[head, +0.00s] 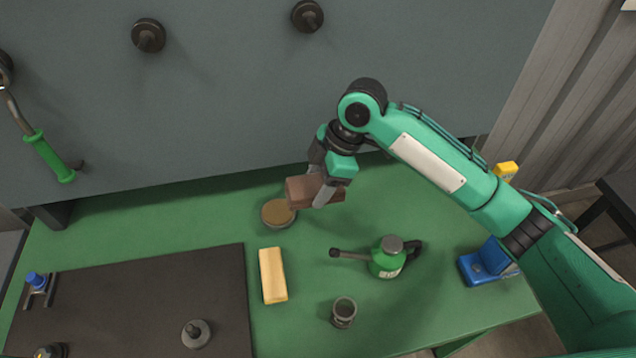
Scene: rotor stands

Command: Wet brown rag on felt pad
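A brown block-like piece, which looks like the folded brown rag (301,190), is between the fingers of my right gripper (322,192). The gripper is shut on it and points down. The rag overlaps the upper right edge of a shallow round dish with a tan-brown top (278,213); I cannot tell whether it touches the dish. That round top may be the felt pad or a wet pad. A large dark flat mat (130,300), which may instead be the felt pad, lies at the front left of the green table. My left gripper is not in view.
A yellow folded block (273,275) lies right of the mat. A green oil can (387,258) with a long spout and a small dark cup (343,312) stand further right. A blue device (485,263) is near the right edge. Small metal parts sit on the mat, including a rotor-like disc (196,333).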

